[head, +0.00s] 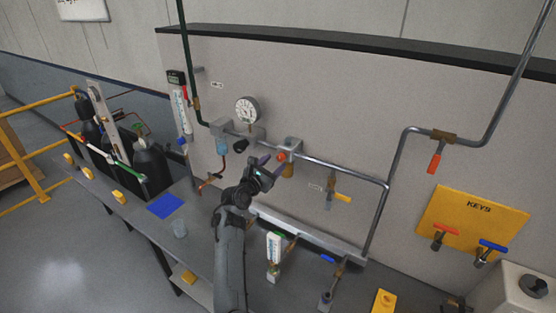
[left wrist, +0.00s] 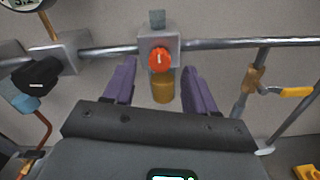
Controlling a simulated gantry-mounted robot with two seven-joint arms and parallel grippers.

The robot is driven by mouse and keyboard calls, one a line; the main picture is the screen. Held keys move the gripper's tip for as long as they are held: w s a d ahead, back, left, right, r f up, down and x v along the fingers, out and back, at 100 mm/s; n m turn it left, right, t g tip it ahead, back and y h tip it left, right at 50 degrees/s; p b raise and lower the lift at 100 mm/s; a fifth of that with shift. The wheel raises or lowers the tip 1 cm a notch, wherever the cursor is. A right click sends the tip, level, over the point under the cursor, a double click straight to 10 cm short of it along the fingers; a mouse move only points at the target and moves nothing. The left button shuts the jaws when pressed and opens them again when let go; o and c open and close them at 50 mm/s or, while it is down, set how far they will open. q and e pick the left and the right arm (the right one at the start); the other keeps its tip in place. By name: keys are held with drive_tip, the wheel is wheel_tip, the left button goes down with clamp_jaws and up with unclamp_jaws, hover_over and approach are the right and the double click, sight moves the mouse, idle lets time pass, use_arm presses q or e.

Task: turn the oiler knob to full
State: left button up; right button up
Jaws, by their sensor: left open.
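The oiler has a grey block on the pipe, an orange-red round knob with a white mark, and an amber bowl below. In the left wrist view the knob (left wrist: 159,59) shows near the top centre, its white mark pointing about straight up, with the amber bowl (left wrist: 163,86) under it. In the head view the knob (head: 281,157) is just right of my left gripper (head: 268,164). My left gripper also shows in the left wrist view (left wrist: 159,82); its purple fingers are open, one on each side of the oiler, with gaps to it. My right gripper is not in view.
A pressure gauge (head: 246,110) and a black knob (left wrist: 38,76) are left of the oiler on the same pipe. A yellow-handled valve (head: 342,198) hangs to the right. A yellow KEYS board (head: 472,222) is farther right. The bench lies below.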

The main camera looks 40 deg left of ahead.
sight(280, 158)
use_arm(q)
drive_tip(key=shift+w+a, duration=0.15)
drive_tip(key=shift+w, duration=1.5)
clamp_jaws()
